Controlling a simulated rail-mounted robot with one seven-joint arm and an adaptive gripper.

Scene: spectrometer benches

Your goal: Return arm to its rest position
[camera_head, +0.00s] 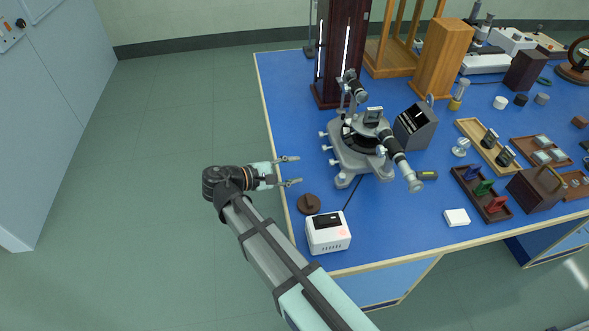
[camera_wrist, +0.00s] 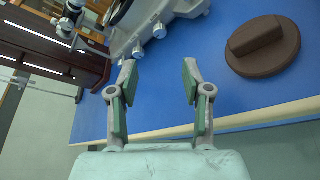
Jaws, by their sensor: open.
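My gripper (camera_head: 290,171) is open and empty at the left edge of the blue bench (camera_head: 290,110). Its fingers point right, toward the grey spectrometer (camera_head: 356,150), and are apart from it. In the wrist view my gripper (camera_wrist: 158,82) shows its two fingers spread, with bare blue bench top between them. The spectrometer's base (camera_wrist: 165,18) shows at the top of that view. My arm reaches up from the bottom of the head view.
A brown round lidded piece (camera_head: 309,204) and a white box (camera_head: 328,232) lie close to my gripper and forearm. A tall dark lamp housing (camera_head: 342,50) stands behind the spectrometer. Wooden trays (camera_head: 482,195) fill the right side. Floor (camera_head: 180,110) left of the bench is clear.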

